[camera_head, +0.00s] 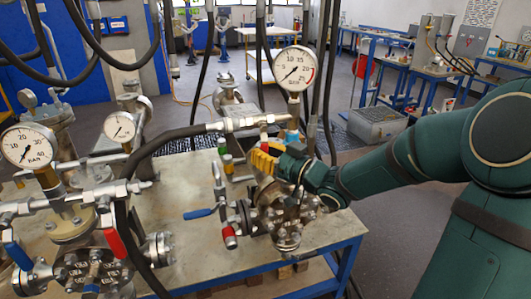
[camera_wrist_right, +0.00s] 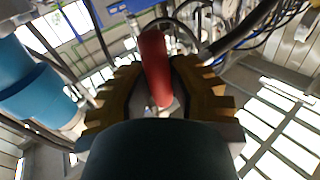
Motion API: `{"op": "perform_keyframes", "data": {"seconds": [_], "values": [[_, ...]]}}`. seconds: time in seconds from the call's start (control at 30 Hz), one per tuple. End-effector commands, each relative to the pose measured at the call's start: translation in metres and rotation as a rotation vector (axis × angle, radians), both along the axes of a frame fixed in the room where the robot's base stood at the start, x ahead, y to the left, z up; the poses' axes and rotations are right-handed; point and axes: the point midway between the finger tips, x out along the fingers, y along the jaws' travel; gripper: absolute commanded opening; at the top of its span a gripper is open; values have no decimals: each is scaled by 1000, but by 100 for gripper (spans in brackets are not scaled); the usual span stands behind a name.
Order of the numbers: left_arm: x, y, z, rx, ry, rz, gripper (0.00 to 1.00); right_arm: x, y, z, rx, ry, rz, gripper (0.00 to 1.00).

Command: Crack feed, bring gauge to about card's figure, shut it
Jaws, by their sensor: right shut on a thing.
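My right gripper (camera_head: 264,160), with yellow fingers, is at the top of the nearer right flanged vessel (camera_head: 290,215). In the right wrist view its fingers (camera_wrist_right: 160,85) are closed around a red valve handle (camera_wrist_right: 155,68). The vessel's round white gauge (camera_head: 294,68) stands above it; its dark needle points to the lower left, but I cannot read the value surely. I cannot make out a card with a figure. My left gripper is out of view.
A lever valve with a blue handle (camera_head: 199,213) and a red-ended one (camera_head: 230,240) stick out nearby. Other vessels with gauges (camera_head: 28,146) (camera_head: 120,127) crowd the left of the table (camera_head: 190,266). Hoses hang overhead. Bare tabletop shows in the middle.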

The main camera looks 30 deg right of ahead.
Motion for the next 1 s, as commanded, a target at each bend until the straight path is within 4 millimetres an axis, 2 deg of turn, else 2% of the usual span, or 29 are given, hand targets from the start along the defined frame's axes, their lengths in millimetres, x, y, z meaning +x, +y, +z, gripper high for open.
{"op": "perform_keyframes", "data": {"seconds": [0.2,0.53,0.57,0.63,1.0], "values": [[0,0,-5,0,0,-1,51,2,10,0,159,-38,2,0],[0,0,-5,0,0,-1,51,2,11,2,178,-42,1,0],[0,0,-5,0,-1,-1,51,2,11,2,178,-42,1,26],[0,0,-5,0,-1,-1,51,2,10,2,178,-42,1,51],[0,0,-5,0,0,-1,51,0,9,1,176,-43,-1,51]]}}
